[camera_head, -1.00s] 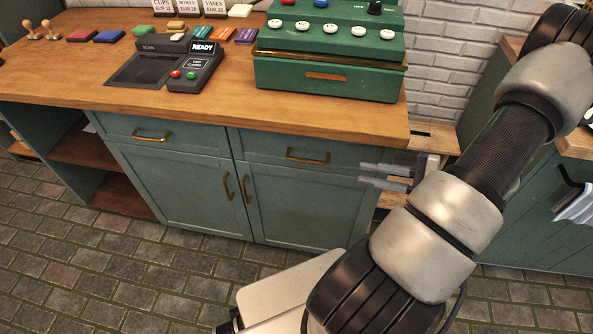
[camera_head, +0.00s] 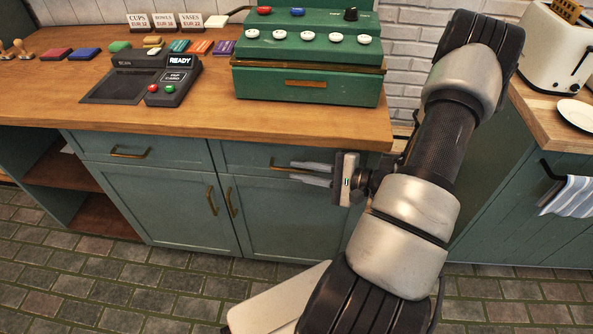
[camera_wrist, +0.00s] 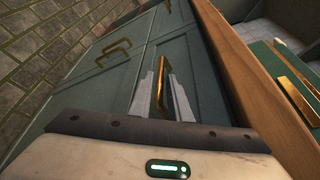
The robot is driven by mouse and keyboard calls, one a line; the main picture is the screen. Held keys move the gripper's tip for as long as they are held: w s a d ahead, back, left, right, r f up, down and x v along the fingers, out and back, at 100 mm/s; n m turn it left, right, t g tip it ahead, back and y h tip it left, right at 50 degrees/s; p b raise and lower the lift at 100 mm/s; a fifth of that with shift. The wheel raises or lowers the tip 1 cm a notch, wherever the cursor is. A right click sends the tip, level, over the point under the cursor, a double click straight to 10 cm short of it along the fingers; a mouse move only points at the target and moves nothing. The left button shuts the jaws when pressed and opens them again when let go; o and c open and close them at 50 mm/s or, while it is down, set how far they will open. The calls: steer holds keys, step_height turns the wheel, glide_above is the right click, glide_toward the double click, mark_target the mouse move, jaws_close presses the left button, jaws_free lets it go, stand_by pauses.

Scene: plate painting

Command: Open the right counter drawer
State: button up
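The right counter drawer (camera_head: 241,156) is a green front under the wooden counter, and it looks closed. Its brass handle (camera_head: 281,166) is partly hidden behind my fingers in the head view. My gripper (camera_head: 293,171) is open, its two grey fingers pointing left at the handle, one above the other. In the wrist view the brass handle (camera_wrist: 164,88) shows between the two spread fingers of my gripper (camera_wrist: 164,98). I cannot tell whether either finger touches it.
The left drawer (camera_head: 90,146) and the cabinet doors (camera_head: 165,205) below are closed. A green cash register (camera_head: 305,85) and a card terminal (camera_head: 172,80) stand on the counter (camera_head: 215,120). A side counter with a toaster (camera_head: 565,45) is at right. The tiled floor (camera_head: 120,285) in front is clear.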

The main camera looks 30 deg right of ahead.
steer(key=shift+x, duration=0.75)
jaws_close()
steer(key=shift+s, duration=0.15)
